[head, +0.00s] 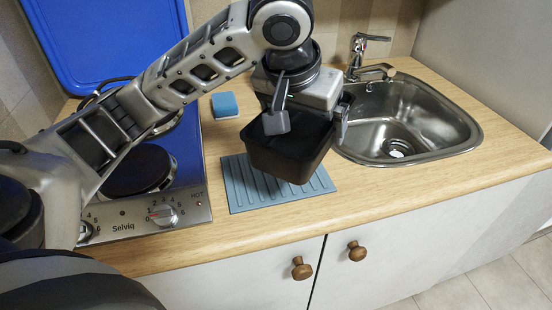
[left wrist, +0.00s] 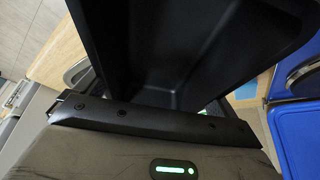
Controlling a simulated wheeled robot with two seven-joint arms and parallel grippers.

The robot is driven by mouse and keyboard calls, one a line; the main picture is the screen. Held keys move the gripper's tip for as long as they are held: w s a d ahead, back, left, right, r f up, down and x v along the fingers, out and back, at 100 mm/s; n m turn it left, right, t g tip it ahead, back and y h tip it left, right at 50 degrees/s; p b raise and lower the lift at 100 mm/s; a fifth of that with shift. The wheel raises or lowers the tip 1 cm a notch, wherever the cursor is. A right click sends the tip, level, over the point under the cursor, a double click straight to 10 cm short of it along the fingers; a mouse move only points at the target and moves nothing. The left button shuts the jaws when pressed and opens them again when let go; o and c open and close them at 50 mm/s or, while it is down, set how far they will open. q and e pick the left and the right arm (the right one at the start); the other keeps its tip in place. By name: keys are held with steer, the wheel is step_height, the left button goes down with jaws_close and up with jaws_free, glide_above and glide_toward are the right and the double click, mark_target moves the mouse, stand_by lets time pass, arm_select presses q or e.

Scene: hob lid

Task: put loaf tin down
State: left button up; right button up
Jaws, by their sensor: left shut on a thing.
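The black loaf tin (head: 287,155) is held in my left gripper (head: 305,123) above the blue-grey ribbed mat (head: 240,190), which lies on the counter between hob and sink. The tin is slightly tilted in the head view and hides part of the mat. I cannot tell whether its underside touches the mat. In the left wrist view the tin's dark inside (left wrist: 180,50) fills the upper middle, close beyond the gripper body; it looks empty. The fingertips are partly hidden there. My right gripper is not in view.
The steel hob (head: 170,205) with dark plates and knobs is left of the mat, its blue lid (head: 105,40) standing open behind. A blue sponge (head: 225,104) lies behind the mat. The sink (head: 410,120) and tap (head: 368,62) are on the right. Bare counter (head: 380,185) lies in front of the sink.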

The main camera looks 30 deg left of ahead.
mark_target(278, 137)
arm_select(q)
steer(key=a+f, duration=0.2)
steer(key=a+f+b, duration=0.1)
steer(key=a+f, duration=0.1)
steer(key=f, duration=0.1)
steer(key=shift+a+f, duration=0.25)
steer(key=shift+a, duration=0.15)
steer(key=shift+a+f+b, duration=0.2)
steer(key=shift+f+b, duration=0.1)
steer(key=shift+f, duration=1.45)
steer(key=shift+f, duration=0.15)
steer(key=o, duration=1.3)
steer(key=shift+o, duration=0.2)
steer(key=p+v, duration=0.2)
steer(key=v, duration=1)
